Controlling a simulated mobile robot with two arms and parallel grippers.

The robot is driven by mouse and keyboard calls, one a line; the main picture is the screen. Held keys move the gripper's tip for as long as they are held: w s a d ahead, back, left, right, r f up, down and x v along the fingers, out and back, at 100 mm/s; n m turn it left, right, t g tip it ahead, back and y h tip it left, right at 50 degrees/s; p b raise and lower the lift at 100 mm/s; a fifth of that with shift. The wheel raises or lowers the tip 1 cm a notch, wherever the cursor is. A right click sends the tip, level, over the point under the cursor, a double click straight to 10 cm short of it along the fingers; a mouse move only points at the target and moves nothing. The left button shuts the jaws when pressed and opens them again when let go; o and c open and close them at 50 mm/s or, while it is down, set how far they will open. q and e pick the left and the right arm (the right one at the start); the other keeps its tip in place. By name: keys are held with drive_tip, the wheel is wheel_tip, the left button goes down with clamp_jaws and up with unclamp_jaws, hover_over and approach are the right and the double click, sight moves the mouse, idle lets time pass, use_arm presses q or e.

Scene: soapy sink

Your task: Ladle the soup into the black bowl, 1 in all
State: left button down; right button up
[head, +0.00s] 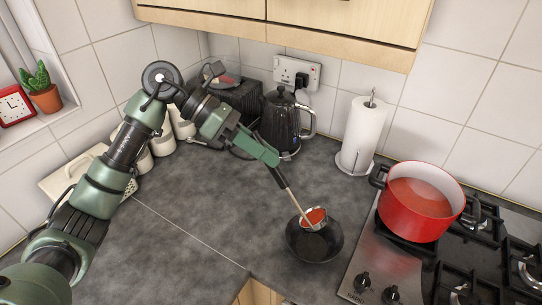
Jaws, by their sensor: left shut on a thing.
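A black bowl (299,247) sits on the dark worktop, left of the hob. My left gripper (274,166) is shut on the handle of a ladle (292,200), which slants down to the right. The ladle's cup holds red soup (316,216) and is over the far part of the bowl, roughly level. I cannot tell whether it touches the rim. The bowl's visible inside looks dark. A red pot (411,222) of soup stands on the hob to the right. My right gripper is not in view.
A paper towel roll (362,135) and a black kettle (286,122) stand at the back. Pale canisters (162,142) and a toaster (236,100) are behind my left arm. The gas hob (398,262) fills the right. The worktop's middle (215,200) is clear.

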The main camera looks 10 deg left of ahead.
use_arm(q)
drive_tip(key=w+a+f+n+h+b, duration=0.1)
drive_tip(key=a+f+h+b, duration=0.4)
drive_tip(key=b, duration=0.8)
drive_tip(key=shift+w+a+f+g, duration=0.4)
drive_tip(key=shift+w+a+f, duration=0.4)
drive_tip(key=shift+a+f, duration=0.75)
drive_tip(key=shift+r, duration=0.15)
